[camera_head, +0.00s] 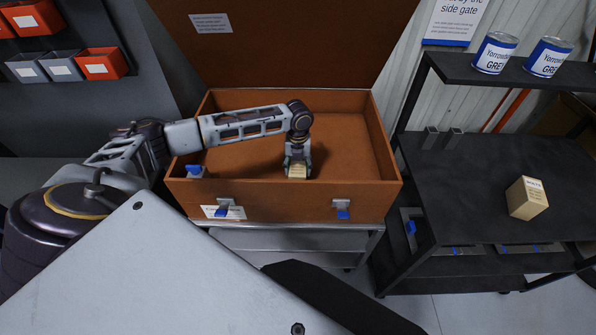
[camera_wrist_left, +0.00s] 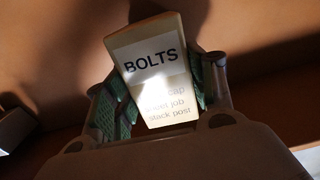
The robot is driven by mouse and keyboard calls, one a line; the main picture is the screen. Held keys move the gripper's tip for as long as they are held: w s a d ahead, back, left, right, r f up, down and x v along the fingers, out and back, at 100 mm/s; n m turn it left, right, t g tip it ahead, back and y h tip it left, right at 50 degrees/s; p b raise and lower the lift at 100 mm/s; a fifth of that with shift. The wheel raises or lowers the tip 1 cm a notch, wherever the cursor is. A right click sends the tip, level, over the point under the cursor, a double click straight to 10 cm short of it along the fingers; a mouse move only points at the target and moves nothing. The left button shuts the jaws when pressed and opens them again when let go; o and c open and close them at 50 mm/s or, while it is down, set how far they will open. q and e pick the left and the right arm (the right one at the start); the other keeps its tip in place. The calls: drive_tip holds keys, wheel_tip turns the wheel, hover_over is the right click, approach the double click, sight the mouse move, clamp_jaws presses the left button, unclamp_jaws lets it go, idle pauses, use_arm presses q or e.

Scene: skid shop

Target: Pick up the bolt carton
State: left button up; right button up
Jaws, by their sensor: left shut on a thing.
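The bolt carton (camera_wrist_left: 152,68) is a small cream box with a white label reading "BOLTS", large in the left wrist view. In the head view the carton (camera_head: 297,171) shows as a small pale block inside the brown chest (camera_head: 385,198), near its front wall. My left gripper (camera_head: 298,164) reaches down into the open chest and is shut on the carton. In the left wrist view the green-padded fingers sit on both sides of it. I cannot tell whether the carton touches the chest floor. My right gripper is not in view.
The chest's lid (camera_head: 290,45) stands open behind. A dark shelf unit (camera_head: 470,175) at the right bears another cream carton (camera_head: 527,198), with paint cans (camera_head: 494,53) above. Bins (camera_head: 103,64) hang at the upper left. The chest's right half looks clear.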

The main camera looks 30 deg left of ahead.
use_arm(q)
drive_tip(key=shift+r, duration=0.1)
drive_tip(key=shift+r+b, duration=0.3)
drive_tip(key=shift+r, duration=4.65)
